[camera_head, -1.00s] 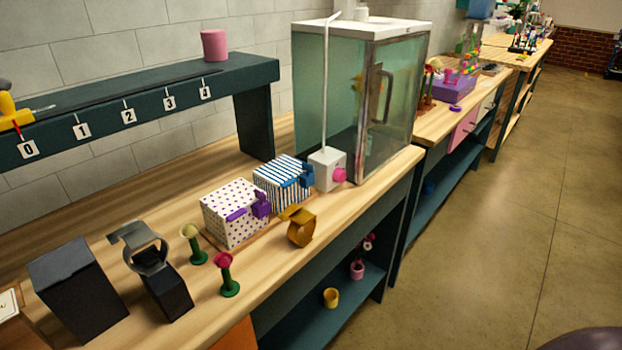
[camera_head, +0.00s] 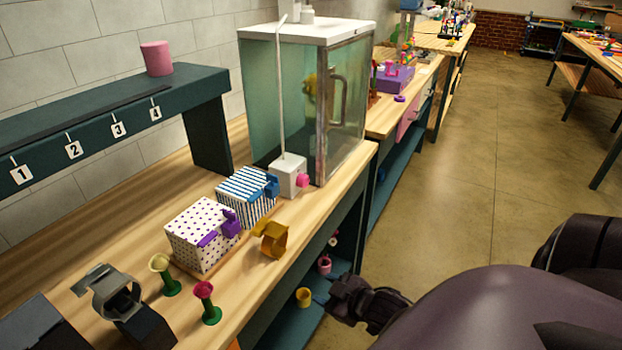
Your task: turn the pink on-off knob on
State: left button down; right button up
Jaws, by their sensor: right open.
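The pink knob (camera_head: 303,180) sits on the front right face of a small white box (camera_head: 289,176). The box stands on the wooden bench beside a glass cabinet (camera_head: 318,110), and a thin white tube rises from it. My right gripper (camera_head: 337,301) is at the bottom of the head view, in front of the bench's lower shelf, well below and to the right of the knob. It is open and touches nothing that I can see. My left gripper is not in view.
A dotted box (camera_head: 201,236), a striped box (camera_head: 247,195) and a gold holder (camera_head: 272,240) stand nearer on the bench. Two flower-like pieces stand on green bases, one with a red head (camera_head: 204,290). A pink cylinder (camera_head: 157,58) is on the raised shelf.

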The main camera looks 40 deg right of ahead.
jog(key=w+d+r+n+t+p, duration=0.1)
jog(key=w+d+r+n+p, duration=0.15)
jog(key=w+d+r, duration=0.45)
jog(key=n+t+y, duration=0.1)
jog(key=n, duration=0.2)
send_near(307, 182)
jog(key=b+x, duration=0.1)
jog(key=x, duration=0.6)
jog(key=shift+w, duration=0.15)
jog(key=shift+m+x, duration=0.25)
jog(key=shift+x, duration=0.5)
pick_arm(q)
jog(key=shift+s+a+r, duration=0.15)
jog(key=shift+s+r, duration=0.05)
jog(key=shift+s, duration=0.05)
pick_arm(e)
jog(key=shift+a, duration=0.1)
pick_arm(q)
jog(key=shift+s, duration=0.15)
pick_arm(e)
jog(key=shift+c, duration=0.3)
jog(key=c, duration=0.6)
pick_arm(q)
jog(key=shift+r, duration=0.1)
